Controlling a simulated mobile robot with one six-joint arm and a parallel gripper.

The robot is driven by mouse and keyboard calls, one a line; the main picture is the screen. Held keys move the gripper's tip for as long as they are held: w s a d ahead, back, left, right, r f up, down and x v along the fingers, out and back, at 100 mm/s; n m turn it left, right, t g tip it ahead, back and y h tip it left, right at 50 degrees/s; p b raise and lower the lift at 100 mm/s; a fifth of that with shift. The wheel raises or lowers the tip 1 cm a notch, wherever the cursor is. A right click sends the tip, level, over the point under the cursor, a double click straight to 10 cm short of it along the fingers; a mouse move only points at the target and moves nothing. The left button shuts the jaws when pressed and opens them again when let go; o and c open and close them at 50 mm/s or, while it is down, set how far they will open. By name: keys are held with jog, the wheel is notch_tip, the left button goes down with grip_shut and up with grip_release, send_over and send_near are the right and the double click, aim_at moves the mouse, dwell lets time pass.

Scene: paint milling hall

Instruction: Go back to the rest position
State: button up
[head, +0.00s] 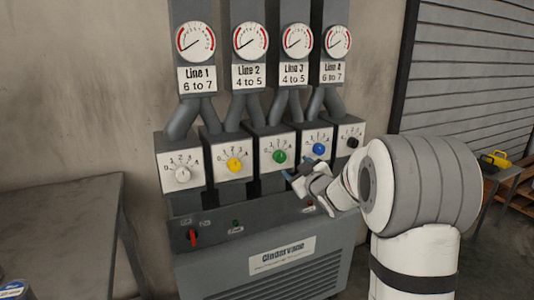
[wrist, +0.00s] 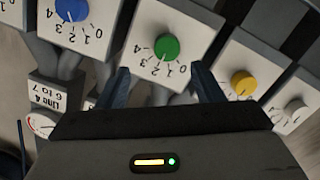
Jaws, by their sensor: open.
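My gripper (head: 297,174) is open and empty, at the front of the machine, just below and right of the green knob (head: 280,156) in the head view. In the wrist view, its two dark fingers (wrist: 160,82) stand apart, with the green knob (wrist: 167,47) beyond the gap between them. No finger appears to touch the knob. My arm reaches in from the right. No rest position is marked in either view.
The white knob (head: 182,174), yellow knob (head: 235,164), blue knob (head: 319,149) and black knob (head: 352,142) sit on boxes beside it. Gauges (head: 196,41) stand above. A red switch (head: 193,237) is on the cabinet (head: 262,270). A grey table (head: 65,225) stands left.

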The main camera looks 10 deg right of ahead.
jog(key=s+d+r+m+g+h+p, duration=0.1)
jog(key=s+r+m+g+h+p, duration=0.1)
jog(key=s+r+m+h+p, duration=0.25)
jog(key=s+a+r+m+g+p, duration=0.2)
jog(key=s+g+p, duration=0.4)
jog(key=s, duration=1.2)
jog(key=s+a+r+m+g+p, duration=0.1)
jog(key=s+g+p, duration=0.4)
jog(key=s, duration=1.4)
jog(key=shift+a+r+m+g+p, duration=0.35)
jog(key=shift+r+m+g+p, duration=0.1)
jog(key=shift+r+p, duration=0.15)
